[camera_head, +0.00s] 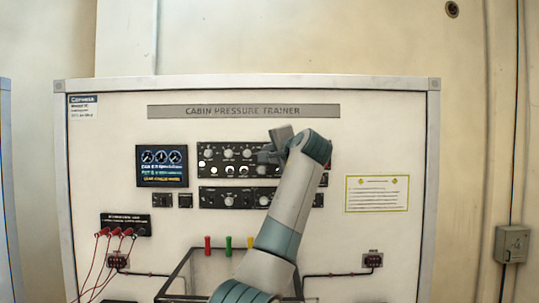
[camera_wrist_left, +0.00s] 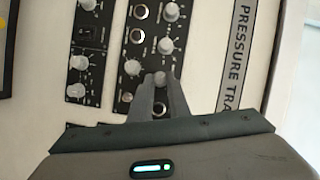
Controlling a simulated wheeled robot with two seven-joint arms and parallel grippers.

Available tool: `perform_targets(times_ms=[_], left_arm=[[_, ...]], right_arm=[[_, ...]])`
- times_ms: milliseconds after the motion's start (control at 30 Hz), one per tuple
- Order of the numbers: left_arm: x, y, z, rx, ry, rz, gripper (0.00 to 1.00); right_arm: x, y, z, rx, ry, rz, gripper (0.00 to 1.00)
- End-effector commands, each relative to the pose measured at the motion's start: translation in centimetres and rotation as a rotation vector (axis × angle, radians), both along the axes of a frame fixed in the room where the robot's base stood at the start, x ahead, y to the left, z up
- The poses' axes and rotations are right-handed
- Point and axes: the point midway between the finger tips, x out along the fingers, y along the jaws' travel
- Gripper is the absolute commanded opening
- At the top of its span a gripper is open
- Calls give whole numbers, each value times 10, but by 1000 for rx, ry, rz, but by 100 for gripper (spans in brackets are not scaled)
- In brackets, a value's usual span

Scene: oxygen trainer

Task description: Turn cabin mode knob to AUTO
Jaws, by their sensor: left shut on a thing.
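The upper black control panel (camera_head: 224,163) carries several light grey knobs and round buttons under the title plate. My left gripper (camera_head: 264,156) is at the right part of this panel, and its arm hides that end. In the left wrist view, my left gripper (camera_wrist_left: 159,82) has its two fingers closed around a small grey knob (camera_wrist_left: 160,76). The knob's labels and pointer are too small to read, so I cannot tell its setting. A round metal part (camera_wrist_left: 160,112) shows between the fingers. My right gripper is not in view.
A lower black panel (camera_head: 225,197) sits just below. A screen (camera_head: 162,166) is at the left and a yellow-edged notice (camera_head: 377,193) at the right. Red leads (camera_head: 103,250) hang at lower left.

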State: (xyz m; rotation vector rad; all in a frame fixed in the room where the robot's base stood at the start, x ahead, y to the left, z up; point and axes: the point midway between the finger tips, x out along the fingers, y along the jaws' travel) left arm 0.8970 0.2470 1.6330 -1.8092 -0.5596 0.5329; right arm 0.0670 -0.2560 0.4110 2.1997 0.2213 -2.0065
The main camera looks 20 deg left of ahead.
Motion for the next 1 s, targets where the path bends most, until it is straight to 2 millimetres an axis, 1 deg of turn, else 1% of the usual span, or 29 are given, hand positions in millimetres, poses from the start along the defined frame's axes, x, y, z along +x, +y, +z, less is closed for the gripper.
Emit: perform_targets(times_ms=[200,233,267,300,567,733,867,1000], left_arm=[[0,0,-1,-1,2,1,0],[0,0,-1,-1,3,1,23],[0,0,-1,-1,3,1,30],[0,0,-1,-1,2,0,34],[0,0,-1,1,1,1,34],[-3,-3,-1,1,1,0,34],[-10,-9,-1,0,-2,-1,34],[-25,-21,-2,0,-2,-2,34]], right_arm=[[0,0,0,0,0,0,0],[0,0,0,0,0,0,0],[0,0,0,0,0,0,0],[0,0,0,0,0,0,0],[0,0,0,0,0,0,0],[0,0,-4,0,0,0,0],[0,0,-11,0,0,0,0],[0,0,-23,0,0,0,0]])
